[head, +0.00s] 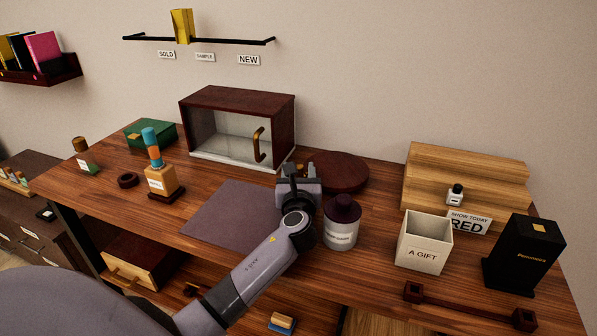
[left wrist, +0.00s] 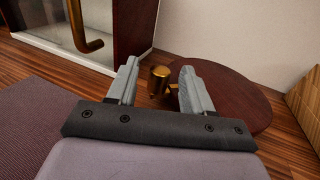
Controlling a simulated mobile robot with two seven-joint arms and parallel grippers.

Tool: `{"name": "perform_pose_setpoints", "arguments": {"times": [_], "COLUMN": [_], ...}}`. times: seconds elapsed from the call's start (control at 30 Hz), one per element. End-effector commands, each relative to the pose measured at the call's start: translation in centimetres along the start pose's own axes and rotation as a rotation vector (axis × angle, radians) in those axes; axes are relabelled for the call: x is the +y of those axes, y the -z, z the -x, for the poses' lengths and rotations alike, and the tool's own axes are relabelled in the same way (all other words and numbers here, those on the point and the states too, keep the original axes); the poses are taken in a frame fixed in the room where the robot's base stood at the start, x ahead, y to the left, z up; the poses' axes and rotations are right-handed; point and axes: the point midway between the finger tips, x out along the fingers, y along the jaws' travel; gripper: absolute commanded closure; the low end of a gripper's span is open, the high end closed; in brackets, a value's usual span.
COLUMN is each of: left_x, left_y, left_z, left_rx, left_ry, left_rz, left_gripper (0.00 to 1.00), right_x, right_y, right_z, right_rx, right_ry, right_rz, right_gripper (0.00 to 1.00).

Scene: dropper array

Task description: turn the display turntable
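The display turntable is a dark red-brown round disc (head: 343,172) at the back of the desk, right of the glass-fronted cabinet. It fills the right middle of the left wrist view (left wrist: 238,98). A brass knob (left wrist: 158,80) stands at its left edge. My left gripper (head: 297,167) reaches the disc's left side. In the left wrist view its two fingers (left wrist: 160,70) are apart, with the knob between them and gaps visible on both sides. My left wrist hides part of the disc's near edge in the head view. My right gripper is not in view.
The cabinet (head: 238,98) with a brass handle stands close left of my gripper. A dark-capped jar (head: 341,225) stands just right of my wrist. A wooden stepped stand (head: 440,165), white gift box (head: 424,242) and black box (head: 521,255) are further right. A mauve mat (head: 232,215) lies bare.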

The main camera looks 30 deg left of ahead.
Motion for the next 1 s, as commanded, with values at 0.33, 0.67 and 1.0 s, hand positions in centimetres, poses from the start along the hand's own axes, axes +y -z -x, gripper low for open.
{"name": "perform_pose_setpoints", "arguments": {"times": [0.33, 0.67, 1.0], "left_x": [0.0, 0.0, 0.0], "left_y": [-1.3, -8.8, -16.7], "left_z": [0.0, 0.0, 0.0], "left_rx": [-0.004, -0.007, -0.006], "left_ry": [0.0, 0.001, 0.001], "left_rz": [0.001, 0.004, 0.002], "left_gripper": [0.49, 0.49, 0.49], "right_x": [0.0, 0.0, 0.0], "right_y": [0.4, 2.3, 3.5], "right_z": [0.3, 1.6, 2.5], "right_rx": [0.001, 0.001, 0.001], "right_ry": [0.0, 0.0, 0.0], "right_rz": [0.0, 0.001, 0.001], "right_gripper": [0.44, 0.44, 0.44]}}
